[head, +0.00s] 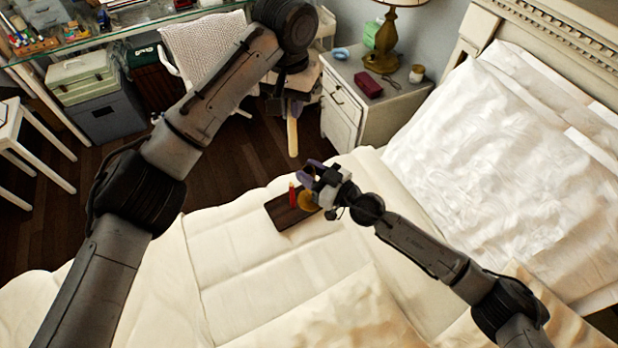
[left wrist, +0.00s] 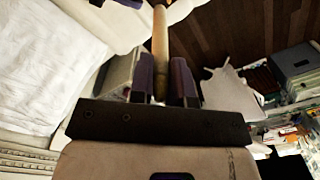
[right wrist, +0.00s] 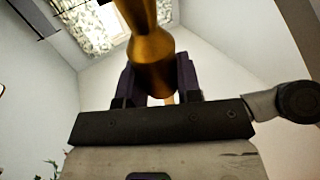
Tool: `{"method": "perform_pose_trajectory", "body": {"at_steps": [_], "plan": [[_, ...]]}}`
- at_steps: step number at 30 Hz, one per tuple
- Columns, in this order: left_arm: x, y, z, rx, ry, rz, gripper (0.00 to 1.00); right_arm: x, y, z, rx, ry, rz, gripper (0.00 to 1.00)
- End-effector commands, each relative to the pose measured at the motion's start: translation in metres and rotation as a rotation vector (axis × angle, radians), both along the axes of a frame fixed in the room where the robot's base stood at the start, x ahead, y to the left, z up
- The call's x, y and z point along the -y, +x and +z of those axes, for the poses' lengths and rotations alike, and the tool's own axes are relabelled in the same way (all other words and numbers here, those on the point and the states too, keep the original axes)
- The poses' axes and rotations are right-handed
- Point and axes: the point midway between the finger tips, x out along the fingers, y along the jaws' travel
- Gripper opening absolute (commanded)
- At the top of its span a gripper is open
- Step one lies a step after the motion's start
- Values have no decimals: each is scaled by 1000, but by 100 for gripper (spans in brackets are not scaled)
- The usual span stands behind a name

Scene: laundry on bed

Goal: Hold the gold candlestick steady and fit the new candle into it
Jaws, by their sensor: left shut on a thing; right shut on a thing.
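A long cream-tan candle (head: 292,137) hangs roughly upright in my left gripper (head: 290,110), beyond the bed's far edge. In the left wrist view, the candle (left wrist: 160,45) stands between the two shut fingers. My right gripper (head: 316,184) is low over the bed, shut on the gold candlestick (head: 307,202). In the right wrist view, the candlestick (right wrist: 151,62) fills the space between the fingers. The candle and candlestick are apart. The candlestick's socket is hard to make out.
A dark brown board (head: 286,212) lies on the bed beside the candlestick, with a small red upright thing (head: 292,194) at it. A nightstand (head: 343,112) with a lamp (head: 383,45) and a dark red box (head: 368,85) stands behind. The cream bedding (head: 235,255) in front is clear.

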Motion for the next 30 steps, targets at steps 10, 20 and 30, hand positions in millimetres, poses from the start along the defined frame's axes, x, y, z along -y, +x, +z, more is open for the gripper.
{"method": "perform_pose_trajectory", "body": {"at_steps": [10, 20, 30], "plan": [[34, -29, 38, -1, -3, -70, 0, 0, 0, 1, 1, 1, 0, 3], [36, -32, -1, -3, -4, -72, 0, 0, 0, 1, 1, 1, 0, 3], [35, -32, -32, -3, -4, -72, 0, 0, 0, 1, 1, 1, 0, 3]]}}
